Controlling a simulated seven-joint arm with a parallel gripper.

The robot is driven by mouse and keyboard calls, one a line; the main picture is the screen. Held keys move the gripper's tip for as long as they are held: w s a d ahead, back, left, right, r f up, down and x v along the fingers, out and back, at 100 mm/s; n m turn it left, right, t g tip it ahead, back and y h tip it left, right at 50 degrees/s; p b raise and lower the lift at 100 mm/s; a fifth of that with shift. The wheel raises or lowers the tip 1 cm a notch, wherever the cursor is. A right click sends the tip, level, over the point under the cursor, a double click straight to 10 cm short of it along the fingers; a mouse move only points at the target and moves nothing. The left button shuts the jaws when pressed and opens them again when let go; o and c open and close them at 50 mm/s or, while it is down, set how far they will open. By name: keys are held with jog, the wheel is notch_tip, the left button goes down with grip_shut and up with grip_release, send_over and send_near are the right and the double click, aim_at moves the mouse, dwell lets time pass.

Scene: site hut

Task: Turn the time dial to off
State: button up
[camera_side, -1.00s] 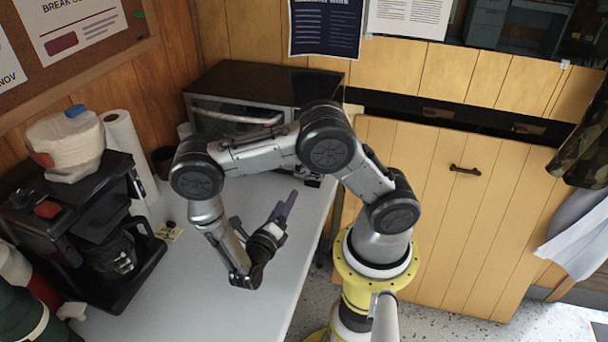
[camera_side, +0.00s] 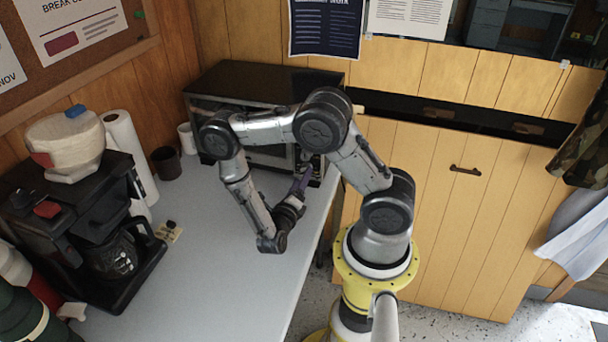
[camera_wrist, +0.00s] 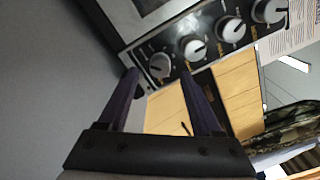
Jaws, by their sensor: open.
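The black and silver toaster oven (camera_side: 262,85) stands at the back of the white table; its front shows partly behind my arm. In the wrist view its control panel (camera_wrist: 210,45) has a slanting row of several silver dials. The end dial (camera_wrist: 160,65) is nearest my gripper; which dial is the time dial I cannot read, nor its setting. My gripper (camera_wrist: 159,77) is open and its two purple fingers reach toward the end dial, one at each side in the picture. Contact cannot be made out. In the side view my gripper (camera_side: 303,180) is close to the panel's lower right.
The white table (camera_side: 215,260) is clear in front of the oven.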

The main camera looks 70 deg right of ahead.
jog(key=shift+d, duration=1.5)
grip_shut()
